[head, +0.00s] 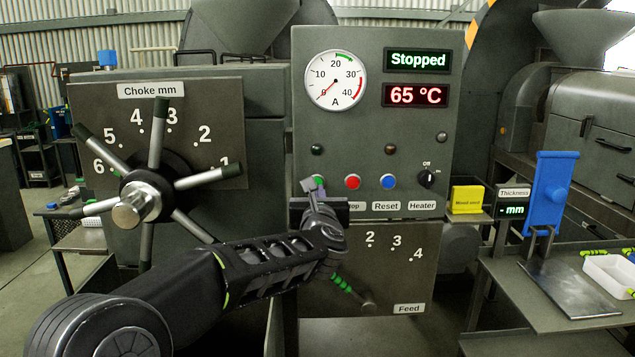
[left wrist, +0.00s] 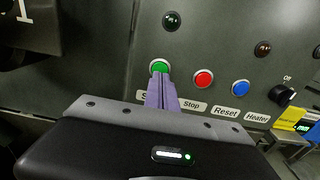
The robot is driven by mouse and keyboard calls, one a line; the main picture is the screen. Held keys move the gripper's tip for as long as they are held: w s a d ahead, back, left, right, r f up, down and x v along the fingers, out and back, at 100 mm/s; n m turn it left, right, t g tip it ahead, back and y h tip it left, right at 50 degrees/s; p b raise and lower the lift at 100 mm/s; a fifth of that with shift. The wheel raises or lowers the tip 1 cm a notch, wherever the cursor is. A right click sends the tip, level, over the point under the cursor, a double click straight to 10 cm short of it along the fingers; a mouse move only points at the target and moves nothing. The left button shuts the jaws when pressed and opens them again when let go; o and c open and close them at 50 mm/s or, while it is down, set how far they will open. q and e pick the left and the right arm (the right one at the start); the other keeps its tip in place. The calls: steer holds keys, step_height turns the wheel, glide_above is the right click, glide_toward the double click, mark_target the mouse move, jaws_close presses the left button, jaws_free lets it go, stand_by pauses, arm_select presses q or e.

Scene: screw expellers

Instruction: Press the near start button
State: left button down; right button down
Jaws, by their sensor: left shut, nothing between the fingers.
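The green start button (head: 318,181) sits at the left of a row on the upright grey control panel (head: 420,233). It also shows in the left wrist view (left wrist: 160,66), just beyond the fingertips. My left gripper (head: 312,187) is shut and empty, its purple-grey fingers pointing at the button and covering its lower part. In the left wrist view the fingers (left wrist: 161,84) overlap the button's lower edge; I cannot tell whether they touch it. The start label is mostly hidden by the gripper. The display (head: 417,61) reads "Stopped". My right gripper is not in view.
The red stop button (head: 352,182), blue reset button (head: 388,181) and heater knob (head: 427,178) lie to the right. The spoked choke wheel (head: 145,195) stands out at left. A feed lever (head: 352,290) is below my arm. A side table (head: 560,295) is at right.

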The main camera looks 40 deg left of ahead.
mark_target(316, 180)
arm_select(q)
steer(key=x, duration=0.3)
steer(key=shift+p, duration=0.4)
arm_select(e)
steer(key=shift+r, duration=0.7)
arm_select(q)
steer(key=shift+w+a+r+b, duration=0.3)
steer(key=shift+a+r+b, duration=0.1)
steer(key=shift+b, duration=0.45)
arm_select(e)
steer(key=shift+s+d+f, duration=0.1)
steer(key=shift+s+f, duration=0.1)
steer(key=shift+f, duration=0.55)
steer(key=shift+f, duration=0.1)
